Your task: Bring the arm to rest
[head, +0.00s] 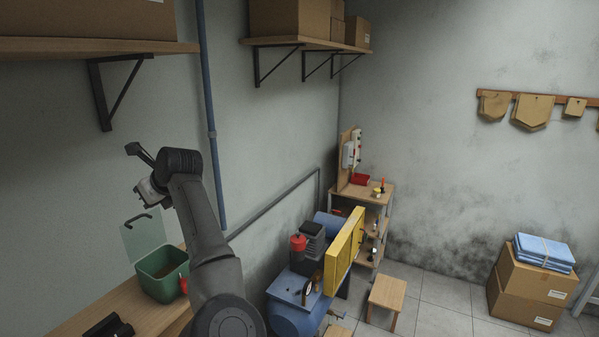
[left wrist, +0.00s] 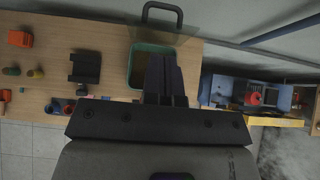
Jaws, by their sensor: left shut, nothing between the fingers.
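My left arm (head: 212,250) rises from the bottom of the head view and bends up and to the left, in front of the wall. Its gripper (head: 136,151) is at the upper left end, above the workbench and clear of it. In the left wrist view the gripper's fingers (left wrist: 165,58) are together with nothing between them. They overlap the green bin (head: 160,272) in that view, without visible contact; it also shows in the left wrist view (left wrist: 138,68). The bin's clear lid (head: 143,238) stands raised, with a black handle. My right gripper is not in view.
The wooden workbench (head: 118,299) holds small parts and a black block (left wrist: 85,67). A blue compressor (head: 293,317) with a yellow guard (head: 344,250) stands to the right. A shelf (head: 30,46) is above left. A stool (head: 387,293) and boxes (head: 530,284) stand on the floor.

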